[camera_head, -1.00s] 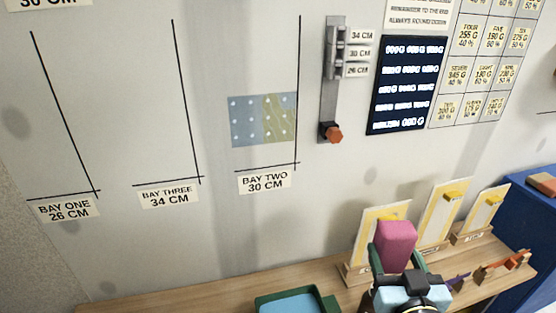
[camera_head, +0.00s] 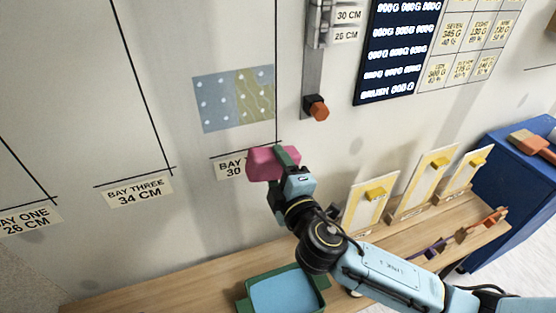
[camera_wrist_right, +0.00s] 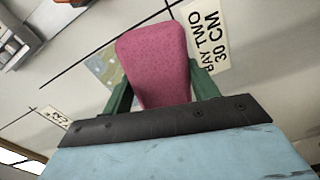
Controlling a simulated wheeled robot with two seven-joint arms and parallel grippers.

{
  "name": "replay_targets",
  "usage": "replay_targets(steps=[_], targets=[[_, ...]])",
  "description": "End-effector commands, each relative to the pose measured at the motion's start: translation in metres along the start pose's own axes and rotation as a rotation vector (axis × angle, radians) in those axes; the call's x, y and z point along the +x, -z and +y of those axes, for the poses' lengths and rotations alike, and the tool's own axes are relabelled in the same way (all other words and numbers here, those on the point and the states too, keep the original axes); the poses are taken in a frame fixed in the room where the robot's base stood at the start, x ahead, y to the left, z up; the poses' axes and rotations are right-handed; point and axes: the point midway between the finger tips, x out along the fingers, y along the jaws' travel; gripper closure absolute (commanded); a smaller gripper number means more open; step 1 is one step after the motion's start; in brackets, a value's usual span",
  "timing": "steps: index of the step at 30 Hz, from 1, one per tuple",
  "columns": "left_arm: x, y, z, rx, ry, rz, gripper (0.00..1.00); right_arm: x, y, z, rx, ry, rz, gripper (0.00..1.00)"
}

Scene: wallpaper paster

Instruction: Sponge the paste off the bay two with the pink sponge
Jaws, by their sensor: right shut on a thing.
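The pink sponge (camera_head: 268,163) is in my right gripper (camera_head: 284,160), which is shut on it. In the right wrist view the sponge (camera_wrist_right: 155,68) stands between the green fingers (camera_wrist_right: 162,90). In the head view the sponge is just below the bay two patch and covers part of the bay two label (camera_head: 228,168). The bay two patch (camera_head: 220,100) is on the wall, blue-grey with white dots on the left and olive with pale wavy lines on the right. Whether the sponge touches the wall cannot be told. My left gripper is not in view.
A green tray with blue inside (camera_head: 285,292) sits on the wooden shelf (camera_head: 190,290). Yellow-edged boards (camera_head: 370,200) stand on the shelf at right. An orange knob (camera_head: 317,107) sticks out from the wall right of the patch. A blue cabinet (camera_head: 515,190) is at far right.

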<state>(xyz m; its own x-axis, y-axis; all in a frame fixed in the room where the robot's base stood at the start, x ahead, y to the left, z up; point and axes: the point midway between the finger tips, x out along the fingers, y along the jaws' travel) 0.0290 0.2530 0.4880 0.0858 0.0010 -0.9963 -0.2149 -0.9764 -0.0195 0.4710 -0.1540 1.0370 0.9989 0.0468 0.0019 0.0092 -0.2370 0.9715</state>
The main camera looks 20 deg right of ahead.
Motion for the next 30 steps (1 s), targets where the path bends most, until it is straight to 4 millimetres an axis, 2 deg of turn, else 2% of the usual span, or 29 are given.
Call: replay_targets(steps=[4, 15, 30], targets=[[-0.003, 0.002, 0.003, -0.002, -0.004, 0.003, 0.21, 0.001, -0.004, 0.004, -0.065, -0.003, -0.014, 0.64], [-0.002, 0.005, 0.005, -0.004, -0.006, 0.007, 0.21, -0.001, -0.004, 0.003, -0.060, -0.001, -0.014, 0.64], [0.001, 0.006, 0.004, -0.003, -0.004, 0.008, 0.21, 0.052, -0.005, 0.003, -0.060, -0.004, -0.014, 0.64]])
